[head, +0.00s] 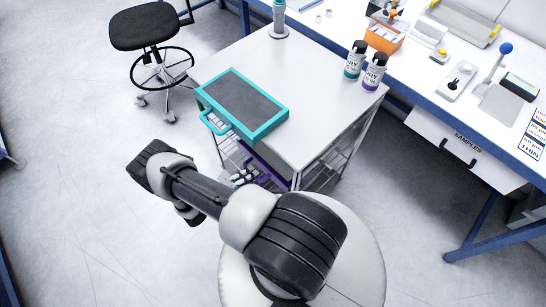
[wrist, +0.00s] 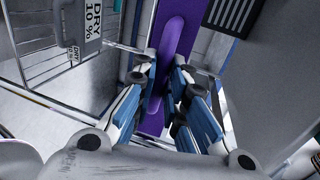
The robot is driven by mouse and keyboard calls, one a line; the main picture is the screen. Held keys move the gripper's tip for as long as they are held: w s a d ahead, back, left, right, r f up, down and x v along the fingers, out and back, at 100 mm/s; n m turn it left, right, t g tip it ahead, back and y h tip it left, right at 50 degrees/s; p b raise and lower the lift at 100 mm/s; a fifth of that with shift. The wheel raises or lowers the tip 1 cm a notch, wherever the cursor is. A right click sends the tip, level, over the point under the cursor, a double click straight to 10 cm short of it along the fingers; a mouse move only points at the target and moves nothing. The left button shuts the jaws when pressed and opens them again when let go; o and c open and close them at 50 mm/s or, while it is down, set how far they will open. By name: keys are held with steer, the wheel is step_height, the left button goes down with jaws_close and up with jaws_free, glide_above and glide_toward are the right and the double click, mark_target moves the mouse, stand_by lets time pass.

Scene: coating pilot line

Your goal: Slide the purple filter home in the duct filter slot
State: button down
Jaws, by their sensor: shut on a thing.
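The purple filter (head: 268,166) shows in the head view as a narrow strip at the near side of the white cart, just below its top. In the wrist view the purple filter (wrist: 152,122) runs up the middle as a long strip with a raised rounded handle (wrist: 180,42). My gripper (wrist: 167,88) has its fingers on both sides of this handle and is shut on it. In the head view my gripper (head: 246,177) is at the filter's near face, partly behind my arm. The slot's opening and the filter's depth in it are hidden.
A teal-framed filter (head: 254,131) with a grey panel lies on the cart top (head: 310,120). Two labelled bottles (head: 364,68) stand at the cart's right corner. A blue-edged bench (head: 440,105) is at right, a black stool (head: 145,27) at upper left.

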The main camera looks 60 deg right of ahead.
steer(key=shift+a, duration=0.25)
stand_by(0.4)
steer(key=shift+f+b+v, duration=0.25)
steer(key=shift+b+v, duration=0.3)
steer(key=shift+v, duration=0.7)
steer(key=shift+f+b+v, duration=0.25)
steer(key=shift+b+v, duration=0.25)
steer(key=shift+v, duration=0.75)
steer(key=shift+w+a, duration=0.1)
steer(key=c, duration=1.5)
jaws_free()
steer(key=shift+c, duration=0.2)
steer(key=v, duration=1.2)
